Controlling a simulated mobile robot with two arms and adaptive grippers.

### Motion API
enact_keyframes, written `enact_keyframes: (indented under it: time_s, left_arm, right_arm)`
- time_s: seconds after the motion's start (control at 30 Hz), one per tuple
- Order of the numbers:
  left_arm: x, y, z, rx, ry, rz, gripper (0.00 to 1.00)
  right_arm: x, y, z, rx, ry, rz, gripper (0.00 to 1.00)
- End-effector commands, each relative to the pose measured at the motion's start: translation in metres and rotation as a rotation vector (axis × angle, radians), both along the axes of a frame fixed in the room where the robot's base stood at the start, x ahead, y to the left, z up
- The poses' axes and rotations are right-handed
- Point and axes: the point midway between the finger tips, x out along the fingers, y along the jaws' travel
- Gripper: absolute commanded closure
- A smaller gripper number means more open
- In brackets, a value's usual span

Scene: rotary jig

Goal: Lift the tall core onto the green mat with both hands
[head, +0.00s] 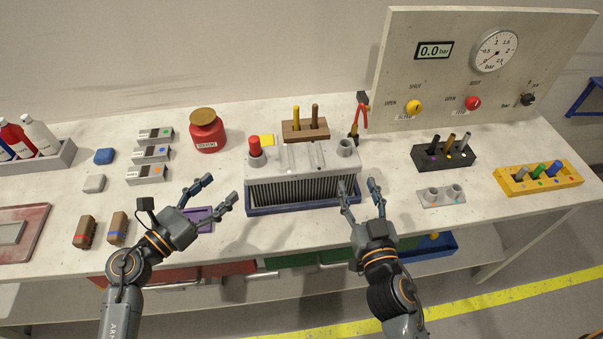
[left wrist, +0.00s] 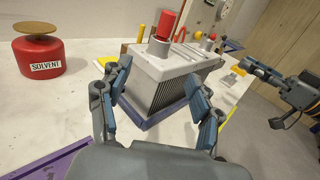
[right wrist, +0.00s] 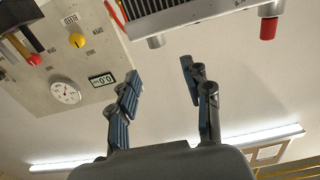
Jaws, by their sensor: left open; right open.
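The tall core (head: 301,188) is a finned grey block with a light grey top, stub pipes and a red cap (head: 254,146). It stands upright in a blue tray (head: 290,209). My left gripper (head: 220,190) is open and empty, just left of the core; in the left wrist view the core (left wrist: 165,78) shows beyond its spread fingers. My right gripper (head: 358,184) is open and empty at the core's right front corner; contact cannot be told. The core (right wrist: 185,15) appears upside down in the right wrist view. No green mat is clearly visible on the bench.
A wooden block (head: 305,130) with two pegs stands behind the core. A red solvent jar (head: 206,135) is behind left. A black holder (head: 443,155) and grey socket block (head: 440,197) stand right. A purple tray (head: 198,216) lies by my left gripper.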

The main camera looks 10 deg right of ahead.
Motion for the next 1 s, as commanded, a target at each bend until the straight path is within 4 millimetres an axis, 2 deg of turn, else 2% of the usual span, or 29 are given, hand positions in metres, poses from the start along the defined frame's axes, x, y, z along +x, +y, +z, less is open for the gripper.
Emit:
enact_keyframes:
  time_s: [0.17, 0.27, 0.7, 0.83, 1.0]
  left_arm:
    - [0.003, -0.003, 0.000, -0.004, 0.001, 0.001, 0.36]
    - [0.011, -0.010, 0.001, -0.007, -0.002, 0.001, 0.36]
    - [0.072, -0.068, 0.002, -0.009, 0.000, 0.002, 0.36]
    - [0.086, -0.081, 0.001, -0.007, 0.001, 0.001, 0.36]
    - [0.098, -0.091, 0.001, -0.006, 0.002, 0.002, 0.36]
  right_arm:
    - [0.005, 0.000, 0.001, 0.000, -0.001, 0.000, 0.51]
    - [0.015, 0.000, 0.001, -0.001, -0.003, 0.001, 0.51]
    - [0.099, 0.003, 0.001, -0.003, -0.001, -0.001, 0.51]
    - [0.119, 0.003, 0.001, -0.002, -0.001, -0.001, 0.51]
    - [0.134, 0.004, 0.000, 0.000, 0.000, -0.002, 0.51]
